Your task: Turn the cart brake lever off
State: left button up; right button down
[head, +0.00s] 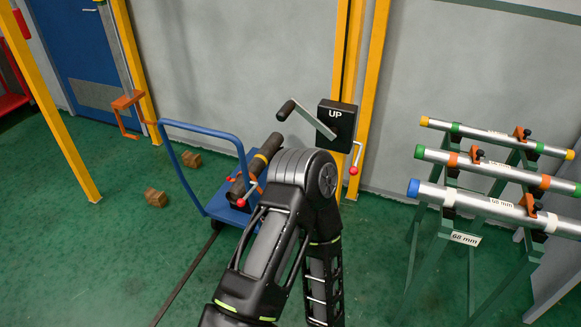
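The blue cart (221,207) stands on the green floor left of centre, with its tubular push handle (181,125) rising on its left side. A dark pipe-like piece with a yellow band (261,157) lies on or above the cart deck. A thin lever with a red ball knob (241,203) shows by the cart; I cannot tell whether it is the brake lever or how it is set. One black arm of mine covers the cart's right part. Neither of my grippers is in view.
A black box marked UP (336,124) with a crank is on the yellow posts behind; a red-knobbed lever (353,170) hangs beside it. A green rack with several pipes (483,203) stands at right. Wooden blocks (155,197) lie on the floor at left.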

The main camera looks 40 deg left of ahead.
aim_at(241, 202)
jog(key=i+l, duration=0.15)
jog(key=l, duration=0.15)
jog(key=i+l, duration=0.1)
jog(key=l, duration=0.2)
jog(key=i+l, duration=0.15)
jog(key=l, duration=0.15)
jog(key=u, duration=2.15)
